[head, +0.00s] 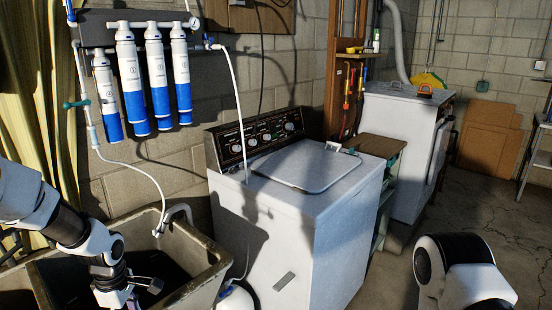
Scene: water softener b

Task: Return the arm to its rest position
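My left arm comes in from the left, over the grey utility sink (190,287). My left gripper (146,285) is low in the picture, above the dark basin. Only small dark parts of it show, and its fingers are too small and dark to tell whether they are open or shut. My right arm (456,272) shows at the lower right as a white and black link. Its gripper is outside the picture.
A white washing machine (300,215) stands right of the sink. A narrow shelf (378,145) and a white dryer (398,150) stand farther back. Bare floor (500,210) lies at the right.

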